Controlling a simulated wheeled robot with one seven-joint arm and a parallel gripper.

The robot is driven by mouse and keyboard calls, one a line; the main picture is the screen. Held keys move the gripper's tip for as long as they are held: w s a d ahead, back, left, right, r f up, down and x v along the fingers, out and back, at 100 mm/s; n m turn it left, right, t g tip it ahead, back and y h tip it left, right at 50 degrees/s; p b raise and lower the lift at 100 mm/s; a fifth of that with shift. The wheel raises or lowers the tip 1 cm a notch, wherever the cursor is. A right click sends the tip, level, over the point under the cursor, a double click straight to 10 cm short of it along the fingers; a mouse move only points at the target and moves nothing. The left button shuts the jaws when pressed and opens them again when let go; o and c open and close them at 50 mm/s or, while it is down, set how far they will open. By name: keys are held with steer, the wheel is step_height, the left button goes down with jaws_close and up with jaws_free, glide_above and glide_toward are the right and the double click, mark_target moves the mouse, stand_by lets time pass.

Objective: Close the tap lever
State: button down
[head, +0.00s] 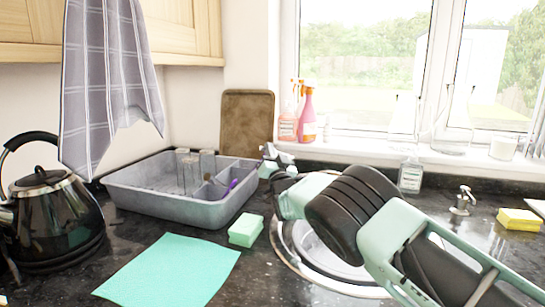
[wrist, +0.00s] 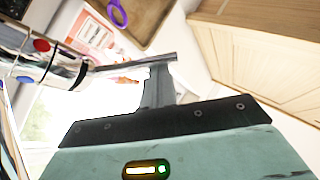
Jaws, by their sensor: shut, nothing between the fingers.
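The chrome tap shows at the left of the wrist view, its body (wrist: 48,66) carrying a red dot and a blue dot. A thin grey bar, which looks like the tap lever (wrist: 120,66), reaches right from the body to my fingertips. My gripper (wrist: 158,78) is shut and empty, its fingers overlapping the bar's right end; I cannot tell if they touch. In the head view my gripper (head: 276,168) is over the left side of the sink (head: 292,258), and my arm hides most of the tap.
A grey tray (head: 165,205) with glasses stands left of my gripper. A green sponge (head: 246,230) and a mint cloth (head: 170,270) lie in front. A black kettle (head: 55,225) is far left. Spray bottles (head: 308,115) stand by the window. A soap dispenser (head: 462,202) is right.

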steer(key=f+n+y+b, duration=0.1)
steer(key=n+y+b, duration=0.1)
steer(key=n+b, duration=0.1)
steer(key=shift+s+a+f+g, duration=0.15)
steer(key=shift+a+f+g, duration=0.15)
steer(key=shift+f, duration=0.05)
steer(key=shift+r, duration=0.15)
